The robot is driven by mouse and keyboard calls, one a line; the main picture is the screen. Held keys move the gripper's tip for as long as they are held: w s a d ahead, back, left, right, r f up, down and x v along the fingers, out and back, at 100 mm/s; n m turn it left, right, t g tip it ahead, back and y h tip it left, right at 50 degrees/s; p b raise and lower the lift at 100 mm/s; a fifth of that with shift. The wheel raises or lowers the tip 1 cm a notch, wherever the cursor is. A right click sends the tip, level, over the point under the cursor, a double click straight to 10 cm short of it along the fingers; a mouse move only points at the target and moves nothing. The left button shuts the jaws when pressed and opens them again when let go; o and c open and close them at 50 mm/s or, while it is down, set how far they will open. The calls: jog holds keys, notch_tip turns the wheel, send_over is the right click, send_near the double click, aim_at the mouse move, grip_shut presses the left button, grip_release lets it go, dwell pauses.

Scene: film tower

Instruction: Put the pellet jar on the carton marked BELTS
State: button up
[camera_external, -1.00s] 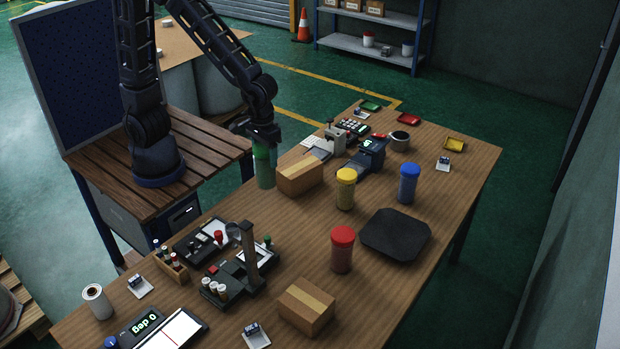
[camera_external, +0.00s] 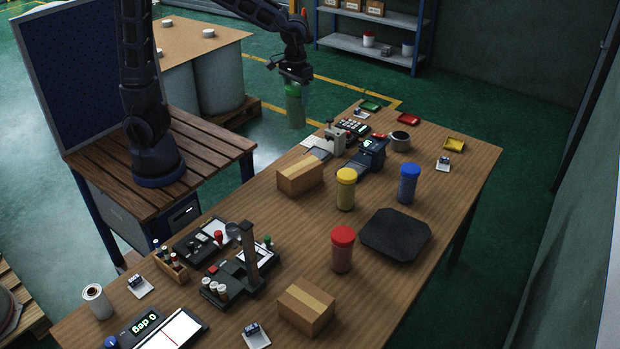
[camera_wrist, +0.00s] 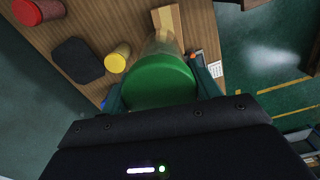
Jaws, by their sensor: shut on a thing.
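My gripper (camera_external: 294,80) is shut on a green-lidded jar (camera_external: 295,108) and holds it upright in the air, beyond the far left edge of the workbench. In the wrist view the jar's green lid (camera_wrist: 158,80) sits between the two fingers, and its clear body points away from the camera. One plain brown carton (camera_external: 300,178) stands on the bench below the jar, and another (camera_external: 306,308) stands at the near side. Small cartons (camera_external: 375,8) with labels stand on the back shelf, cut by the top edge. I cannot read BELTS on any carton.
Yellow-lidded (camera_external: 345,190), blue (camera_external: 409,184) and red-lidded (camera_external: 342,250) jars stand on the bench around a black pad (camera_external: 396,234). A blue-black device (camera_external: 365,156) stands at the back. The grey shelf rack (camera_external: 375,45) stands behind, with open floor between it and the bench.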

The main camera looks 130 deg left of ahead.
jog(key=a, duration=0.1)
jog(key=s+a+r, duration=0.1)
jog(key=shift+a+r, duration=0.1)
jog(key=shift+a, duration=0.25)
notch_tip(320, 180, down, 20)
jog(key=shift+s+a+r, duration=0.15)
jog(key=shift+s+a, duration=0.05)
jog(key=shift+a, duration=0.05)
jog(key=o, duration=1.2)
notch_tip(320, 180, up, 12)
jog(key=shift+s+r, duration=0.1)
